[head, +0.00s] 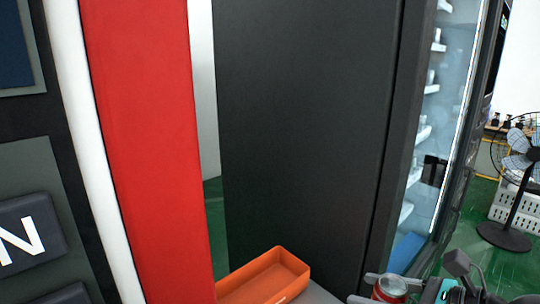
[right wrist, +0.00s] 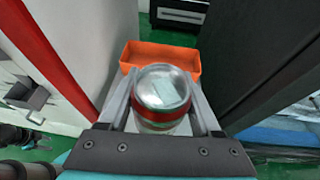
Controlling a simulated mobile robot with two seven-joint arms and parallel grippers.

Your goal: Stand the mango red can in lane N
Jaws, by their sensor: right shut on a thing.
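A can with a silver lid and a red band (head: 389,291) is at the bottom right of the head view. It also shows in the right wrist view (right wrist: 163,92), lid toward the camera. My right gripper (head: 388,284) is shut on this can, with a finger on each side. The can's lower part is hidden, and I cannot read its label. A dark plate with a white letter N (head: 18,243) is at the left edge of the head view, well left of the gripper. Lane N's inside is not visible.
An orange bin (head: 268,277) is left of the can in the head view and beyond it in the wrist view. A red vertical panel (head: 145,140) and a black cabinet side (head: 300,130) rise close by. A black fan (head: 515,190) stands at the far right.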

